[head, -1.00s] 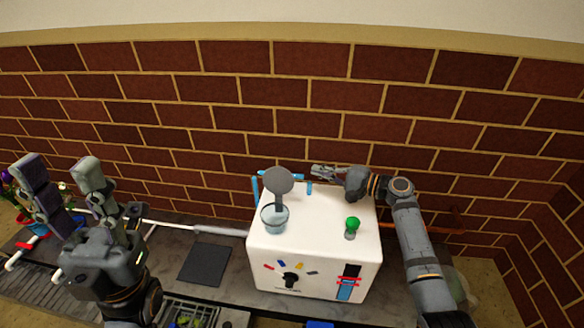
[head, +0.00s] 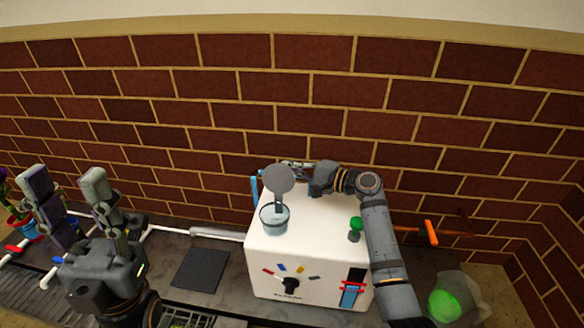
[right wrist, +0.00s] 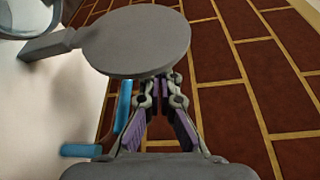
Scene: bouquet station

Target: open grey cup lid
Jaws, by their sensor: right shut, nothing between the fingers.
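The grey cup lid (head: 279,178) is a flat round disc on a short arm, raised above the back of a clear cup (head: 274,220). The cup's top is uncovered, and it sits on a white box. In the right wrist view the lid (right wrist: 138,40) covers part of the view in front of the fingers, and the cup (right wrist: 28,18) shows at the top left. My right gripper (head: 290,166) is shut and empty, close behind the lid; I cannot tell whether it touches. My left gripper (head: 65,175) is open and empty, pointing up at the far left.
The white box (head: 310,240) has a black knob (head: 291,285) and a slider on its front. A green knob (head: 355,223) stands on top, beside my right arm. A blue rail (head: 255,190) runs behind. A brick wall (head: 300,100) closes the back.

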